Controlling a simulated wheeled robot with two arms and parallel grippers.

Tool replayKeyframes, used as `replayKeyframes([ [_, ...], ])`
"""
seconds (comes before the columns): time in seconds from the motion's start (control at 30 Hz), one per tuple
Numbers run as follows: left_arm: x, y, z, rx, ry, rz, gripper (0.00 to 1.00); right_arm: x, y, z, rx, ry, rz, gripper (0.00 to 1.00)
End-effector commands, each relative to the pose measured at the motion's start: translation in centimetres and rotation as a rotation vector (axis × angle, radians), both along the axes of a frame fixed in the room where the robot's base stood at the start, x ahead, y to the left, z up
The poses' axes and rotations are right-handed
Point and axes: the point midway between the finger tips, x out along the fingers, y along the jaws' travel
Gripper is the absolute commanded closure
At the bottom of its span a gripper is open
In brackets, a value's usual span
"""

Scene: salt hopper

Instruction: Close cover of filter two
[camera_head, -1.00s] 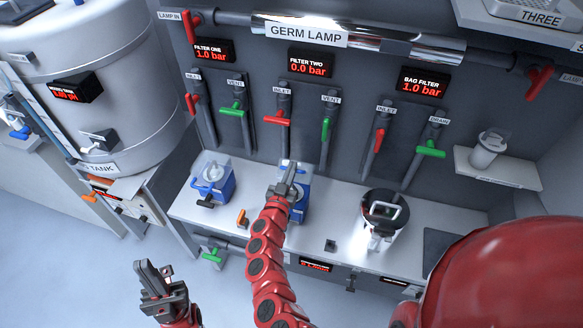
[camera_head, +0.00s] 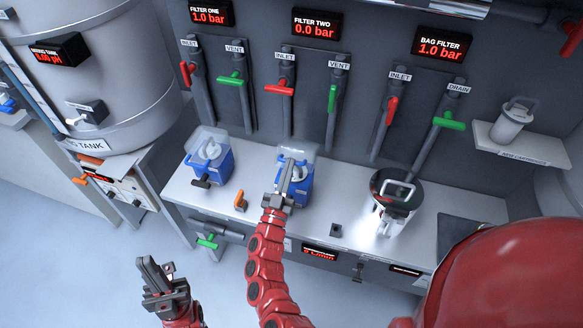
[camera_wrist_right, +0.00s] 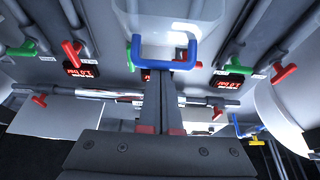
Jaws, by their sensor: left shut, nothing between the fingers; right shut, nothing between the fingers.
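Filter two (camera_head: 305,188) is a blue housing with a pale, see-through cover (camera_head: 300,151) on the white bench. The cover seems to stand up at the back of the housing, but my gripper hides part of it. My right gripper (camera_head: 289,167) is shut and empty, in front of and over filter two. In the right wrist view, the shut fingers (camera_wrist_right: 165,75) point at a blue U-shaped handle (camera_wrist_right: 195,52) with a clear panel behind it; I cannot tell whether they touch. My left gripper (camera_head: 152,272) is shut and empty, low over the floor.
Filter one (camera_head: 218,172), also blue, stands left of filter two. An orange valve handle (camera_head: 240,202) lies between them at the front. The metal bag filter (camera_head: 388,212) stands to the right. Red and green valve handles line the back wall. The filter two display (camera_head: 317,25) reads 0.0 bar.

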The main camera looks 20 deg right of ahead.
Motion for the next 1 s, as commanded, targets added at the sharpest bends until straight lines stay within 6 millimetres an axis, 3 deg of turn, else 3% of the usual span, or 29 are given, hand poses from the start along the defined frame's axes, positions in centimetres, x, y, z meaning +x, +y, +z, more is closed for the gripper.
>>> replayKeyframes([
  [0.03, 0.0, 0.0, -2.9, 0.0, 0.0, 0.0, 1.0, -0.3, 0.4, -2.5, -0.022, -0.028, 0.006, 1.0],
  [0.3, 0.0, 0.0, -8.3, 0.0, 0.0, 0.0, 1.0, -2.0, 1.4, -5.4, -0.141, -0.206, 0.004, 1.0],
  [0.6, 0.0, 0.0, -10.7, 0.0, 0.0, 0.0, 1.0, -2.8, 1.9, -7.4, -0.135, -0.201, 0.001, 1.0],
  [1.0, 0.0, 0.0, -11.5, 0.0, 0.0, 0.0, 1.0, -3.0, 2.0, -8.4, -0.134, -0.197, 0.001, 1.0],
])
